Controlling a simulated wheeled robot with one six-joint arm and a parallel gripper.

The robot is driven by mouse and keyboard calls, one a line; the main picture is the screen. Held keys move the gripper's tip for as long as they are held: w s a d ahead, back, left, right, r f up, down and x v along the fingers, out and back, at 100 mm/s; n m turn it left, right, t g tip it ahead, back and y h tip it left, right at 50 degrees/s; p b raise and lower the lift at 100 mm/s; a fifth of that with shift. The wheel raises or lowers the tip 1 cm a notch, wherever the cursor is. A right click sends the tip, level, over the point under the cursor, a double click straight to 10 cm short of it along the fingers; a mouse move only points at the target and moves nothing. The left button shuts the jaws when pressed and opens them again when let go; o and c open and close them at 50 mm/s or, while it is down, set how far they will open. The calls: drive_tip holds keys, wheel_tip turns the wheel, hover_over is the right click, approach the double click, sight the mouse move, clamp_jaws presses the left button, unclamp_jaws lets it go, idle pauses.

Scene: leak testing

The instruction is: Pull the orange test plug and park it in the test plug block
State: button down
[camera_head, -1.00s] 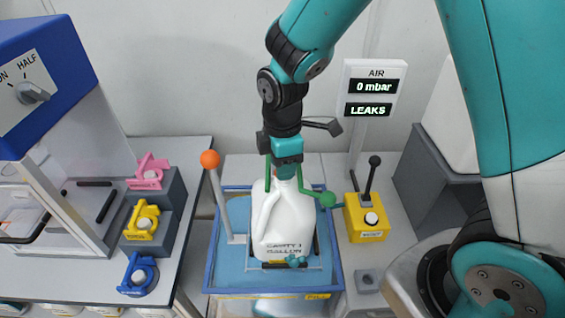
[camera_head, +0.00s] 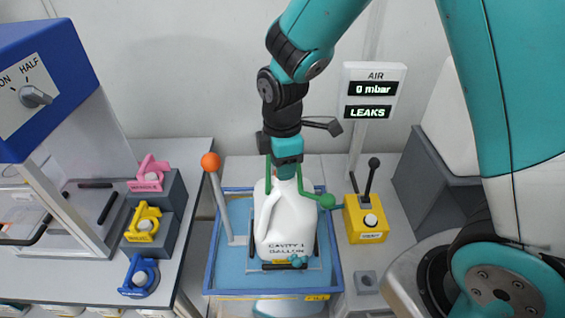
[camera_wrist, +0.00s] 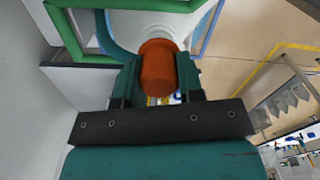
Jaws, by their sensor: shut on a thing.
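My gripper (camera_wrist: 157,78) is shut on the orange test plug (camera_wrist: 158,66), which sits between its fingers in the wrist view. In the head view my gripper (camera_head: 286,172) is at the top of the white jug (camera_head: 285,222), and the plug is hidden there. I cannot tell whether the plug still sits in the jug's neck. The jug stands upright on the blue-framed tray (camera_head: 232,292). A small grey block with a dark hole (camera_head: 366,282), likely the test plug block, stands right of the tray.
A green bar with a ball (camera_head: 327,201) runs beside the jug's neck. An orange-knobbed lever (camera_head: 211,162) stands left of it, a yellow lever box (camera_head: 366,219) right. The display (camera_head: 371,90) reads 0 mbar, LEAKS. Pink, yellow and blue pieces (camera_head: 140,275) stand left.

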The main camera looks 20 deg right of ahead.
drive_tip(key=shift+r, duration=0.4)
drive_tip(key=shift+r+p, duration=1.25)
drive_tip(key=shift+p, duration=0.05)
drive_tip(key=shift+f, duration=0.1)
